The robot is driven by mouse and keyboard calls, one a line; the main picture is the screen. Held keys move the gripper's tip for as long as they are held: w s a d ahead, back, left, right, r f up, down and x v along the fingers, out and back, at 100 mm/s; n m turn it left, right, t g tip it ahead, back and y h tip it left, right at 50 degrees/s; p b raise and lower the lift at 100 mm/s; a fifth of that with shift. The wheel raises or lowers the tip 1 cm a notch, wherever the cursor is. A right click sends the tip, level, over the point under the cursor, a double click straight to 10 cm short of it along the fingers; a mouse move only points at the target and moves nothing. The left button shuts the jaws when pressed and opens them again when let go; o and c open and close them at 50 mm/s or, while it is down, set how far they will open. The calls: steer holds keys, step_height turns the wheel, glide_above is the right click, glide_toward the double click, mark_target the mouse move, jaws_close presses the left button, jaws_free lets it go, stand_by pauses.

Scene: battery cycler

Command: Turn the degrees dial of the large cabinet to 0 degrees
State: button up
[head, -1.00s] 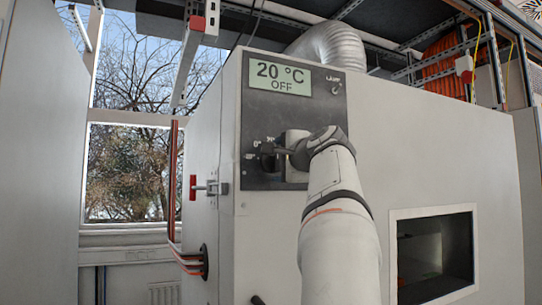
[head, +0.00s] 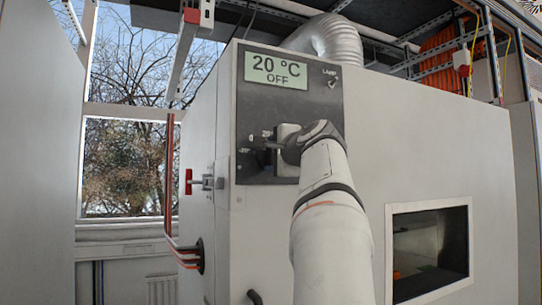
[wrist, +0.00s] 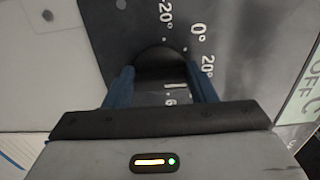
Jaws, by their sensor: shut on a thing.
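The large cabinet (head: 430,125) has a dark control panel (head: 310,105) with a display (head: 276,70) reading "20 °C OFF". My gripper (head: 268,146) is at the lower part of this panel and covers most of the dial in the head view. In the wrist view, the black degrees dial (wrist: 160,62) sits between the two blue fingers of my gripper (wrist: 163,70), which are shut on it. Labels "-20°", "0°" and "20°" show around the dial, and a "6" is partly hidden. A short white line lies near the gripper body; I cannot tell for certain where the dial points.
A lamp switch (head: 332,84) is at the panel's upper right. A red-handled latch (head: 190,182) sticks out at the cabinet's left edge. A window opening (head: 398,250) is in the cabinet front at lower right. A silver duct (head: 335,38) rises from the top.

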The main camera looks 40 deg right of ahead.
steer(key=shift+s+d+r+n+b, duration=0.15)
steer(key=shift+n+b, duration=0.65)
steer(key=shift+n, duration=1.1)
steer(key=shift+w+r+n+b, duration=0.1)
steer(key=shift+n+b, duration=0.65)
steer(key=shift+n, duration=1.15)
steer(key=shift+r, duration=0.1)
steer(key=o, duration=0.6)
steer(key=shift+o, duration=0.7)
steer(key=shift+d, duration=0.15)
steer(key=shift+o, duration=1.2)
steer(key=shift+f, duration=0.2)
steer(key=shift+f, duration=0.1)
